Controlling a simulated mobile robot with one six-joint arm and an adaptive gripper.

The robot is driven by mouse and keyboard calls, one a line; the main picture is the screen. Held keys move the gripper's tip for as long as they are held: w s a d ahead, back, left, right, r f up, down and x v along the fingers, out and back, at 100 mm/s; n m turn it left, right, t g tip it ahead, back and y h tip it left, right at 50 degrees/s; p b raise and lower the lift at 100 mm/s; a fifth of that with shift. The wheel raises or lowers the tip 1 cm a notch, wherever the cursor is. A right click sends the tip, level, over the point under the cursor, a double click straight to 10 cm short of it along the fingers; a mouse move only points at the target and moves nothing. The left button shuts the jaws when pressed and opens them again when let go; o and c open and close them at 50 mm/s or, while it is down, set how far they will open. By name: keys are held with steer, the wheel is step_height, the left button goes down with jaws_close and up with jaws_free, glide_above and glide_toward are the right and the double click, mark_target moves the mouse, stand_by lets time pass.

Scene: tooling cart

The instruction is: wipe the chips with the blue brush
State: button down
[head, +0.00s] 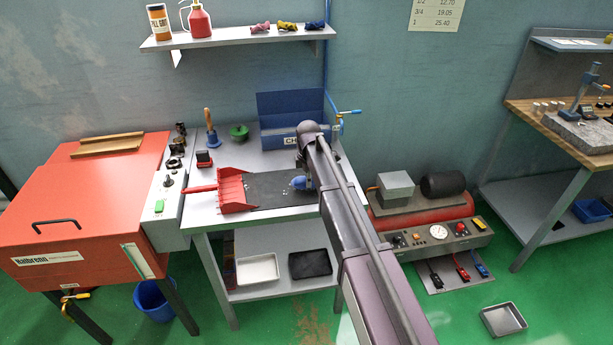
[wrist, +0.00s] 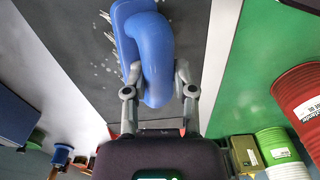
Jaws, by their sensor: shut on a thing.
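The blue brush (wrist: 154,45) has a thick curved handle and pale bristles along its left side in the wrist view. My gripper (wrist: 159,73) is shut on this handle. In the head view the brush (head: 298,183) is on or just above the dark mat (head: 265,180), partly hidden by my arm. Small pale chips (wrist: 103,68) lie on the mat to the left of the brush in the wrist view. A red dustpan (head: 234,191) lies at the mat's left end, its handle pointing left.
A blue bin (head: 275,108) stands at the back of the cart. A wooden-handled blue brush (head: 209,127), a green round object (head: 239,132) and a small red-and-black object (head: 203,159) stand behind the dustpan. An orange cabinet (head: 85,205) adjoins on the left, a red compressor (head: 425,212) on the right.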

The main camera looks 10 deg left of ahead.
steer(key=shift+s+d+f, duration=0.1)
steer(key=shift+s+d, duration=0.05)
steer(key=shift+s, duration=0.25)
steer(key=shift+s+d+f, duration=0.1)
steer(key=shift+s, duration=0.3)
steer(key=shift+a, duration=0.15)
steer(key=shift+s+a+f, duration=0.1)
steer(key=shift+s+a, duration=0.15)
steer(key=shift+a, duration=0.75)
steer(key=shift+w+a, duration=0.3)
steer(key=shift+w, duration=0.7)
steer(key=shift+w+a, duration=0.25)
steer(key=shift+w, duration=0.75)
steer(key=shift+w+a, duration=0.3)
steer(key=shift+w, duration=0.65)
steer(key=shift+w+a, duration=0.25)
steer(key=shift+w, duration=0.7)
